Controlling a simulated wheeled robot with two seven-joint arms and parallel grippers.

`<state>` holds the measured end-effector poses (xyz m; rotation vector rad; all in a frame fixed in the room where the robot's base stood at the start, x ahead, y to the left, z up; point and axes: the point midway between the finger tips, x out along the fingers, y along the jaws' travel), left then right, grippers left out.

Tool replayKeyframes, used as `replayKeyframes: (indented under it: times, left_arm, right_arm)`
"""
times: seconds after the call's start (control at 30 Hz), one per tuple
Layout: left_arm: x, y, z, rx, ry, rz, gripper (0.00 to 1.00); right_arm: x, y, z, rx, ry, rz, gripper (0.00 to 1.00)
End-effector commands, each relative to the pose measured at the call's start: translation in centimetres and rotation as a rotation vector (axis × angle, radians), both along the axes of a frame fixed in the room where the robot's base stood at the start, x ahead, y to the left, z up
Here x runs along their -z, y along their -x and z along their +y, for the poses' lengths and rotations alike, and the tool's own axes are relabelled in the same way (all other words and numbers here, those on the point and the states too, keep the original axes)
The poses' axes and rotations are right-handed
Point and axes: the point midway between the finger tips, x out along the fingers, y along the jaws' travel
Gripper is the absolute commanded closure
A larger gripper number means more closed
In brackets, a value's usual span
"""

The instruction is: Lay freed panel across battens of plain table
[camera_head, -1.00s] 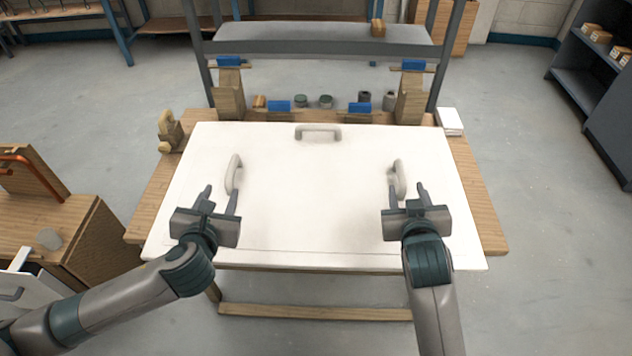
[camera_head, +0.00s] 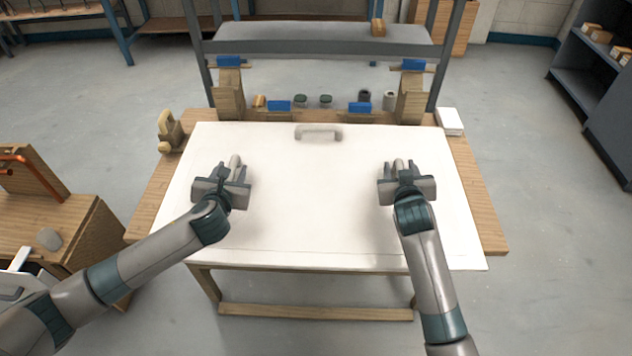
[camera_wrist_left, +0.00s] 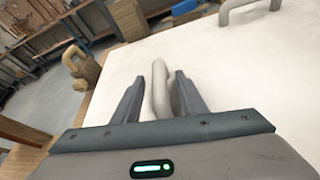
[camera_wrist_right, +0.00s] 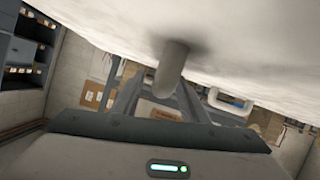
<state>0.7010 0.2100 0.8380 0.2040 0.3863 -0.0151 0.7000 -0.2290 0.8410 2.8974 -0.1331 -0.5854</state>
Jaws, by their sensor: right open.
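The white panel (camera_head: 310,205) lies flat over a wooden table (camera_head: 480,205), covering most of its top. It carries a far handle (camera_head: 318,132), a left handle (camera_head: 235,162) and a right handle (camera_head: 398,163). My left gripper (camera_head: 230,172) is open, its fingers on either side of the left handle; the left wrist view shows this handle (camera_wrist_left: 160,90) between them, with gaps. My right gripper (camera_head: 398,170) is open at the right handle. In the right wrist view this handle (camera_wrist_right: 172,68) shows between the fingers; contact is unclear. No battens under the panel are visible.
Wooden blocks with blue pads (camera_head: 228,90) (camera_head: 410,95) stand behind the panel, with jars (camera_head: 326,101) between them. A wooden-handled tool (camera_head: 170,130) sits at the table's left edge, and a white stack (camera_head: 449,121) at its right. A wooden cabinet (camera_head: 95,250) stands left.

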Motion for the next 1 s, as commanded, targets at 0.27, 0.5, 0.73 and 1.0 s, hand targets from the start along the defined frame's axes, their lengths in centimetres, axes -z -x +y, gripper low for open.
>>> replayKeyframes:
  times: [0.27,0.5,0.73,1.0]
  left_arm:
    - [0.06,-0.13,0.01,0.0,0.0,0.0,0.61]
    - [0.07,-0.11,0.02,0.0,0.0,0.0,1.0]
    - [0.07,-0.1,0.02,0.0,-0.001,0.0,1.0]
    - [0.09,-0.08,0.01,0.0,-0.001,0.0,1.0]
  right_arm:
    - [0.06,-0.14,-0.02,0.0,0.0,0.0,0.6]
    - [0.05,-0.12,-0.02,0.0,0.0,0.0,1.0]
    - [0.05,-0.11,-0.04,0.0,0.0,0.0,1.0]
    - [0.06,-0.12,-0.07,0.001,0.0,0.0,1.0]
